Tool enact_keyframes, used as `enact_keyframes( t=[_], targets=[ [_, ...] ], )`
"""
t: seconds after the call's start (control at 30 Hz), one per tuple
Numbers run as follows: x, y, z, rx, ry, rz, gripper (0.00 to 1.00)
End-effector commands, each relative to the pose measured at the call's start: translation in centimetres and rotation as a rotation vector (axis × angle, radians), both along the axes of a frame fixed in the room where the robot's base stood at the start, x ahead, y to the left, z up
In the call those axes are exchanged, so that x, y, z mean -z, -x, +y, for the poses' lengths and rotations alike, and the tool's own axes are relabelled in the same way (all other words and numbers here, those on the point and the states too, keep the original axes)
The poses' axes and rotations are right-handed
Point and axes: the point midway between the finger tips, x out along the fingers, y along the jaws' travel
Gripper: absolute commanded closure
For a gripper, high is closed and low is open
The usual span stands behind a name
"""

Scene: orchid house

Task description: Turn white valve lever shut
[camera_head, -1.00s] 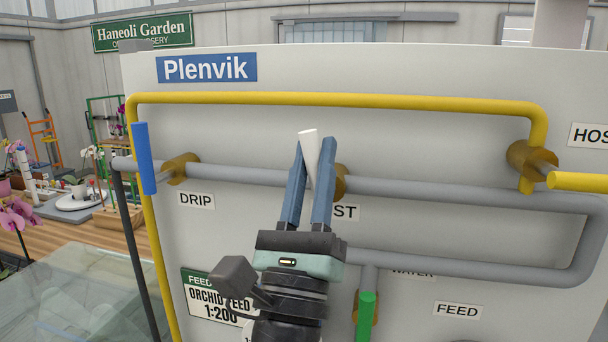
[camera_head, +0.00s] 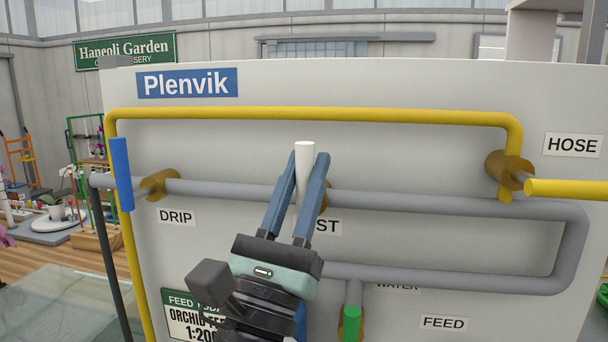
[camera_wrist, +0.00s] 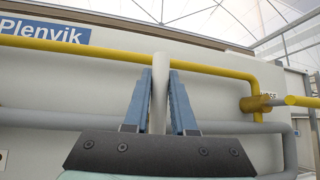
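The white valve lever (camera_head: 305,160) stands upright in front of the grey pipe, near the middle of the panel. My gripper (camera_head: 308,158) comes up from below with one blue finger on each side of the lever. The fingers are close together on it, and its top end sticks up past the fingertips. The wrist view also shows the lever (camera_wrist: 160,85) between the two fingers (camera_wrist: 161,75). The brown valve body (camera_head: 324,198) behind is mostly hidden by the fingers, as is part of the label ending in "ST".
A blue lever (camera_head: 121,175) stands upright at the left by the DRIP label (camera_head: 177,216). A yellow lever (camera_head: 570,189) points right below the HOSE label (camera_head: 572,145). A green lever (camera_head: 351,324) is below. Yellow pipe (camera_head: 320,114) runs above, grey pipe (camera_head: 430,204) across.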

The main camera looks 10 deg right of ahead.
Motion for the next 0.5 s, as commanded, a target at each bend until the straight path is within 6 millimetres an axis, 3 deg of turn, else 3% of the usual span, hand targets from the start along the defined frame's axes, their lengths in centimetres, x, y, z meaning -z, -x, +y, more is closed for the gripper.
enact_keyframes(
  t=[0.03, 0.17, 0.5],
  targets=[
    [0.0, 0.0, -0.07, -0.001, -0.004, -0.001, 0.69],
    [-0.01, 0.02, -0.06, -0.001, -0.002, -0.001, 0.46],
    [0.28, 0.19, 0.09, -0.001, -0.001, 0.0, 0.46]
  ],
)
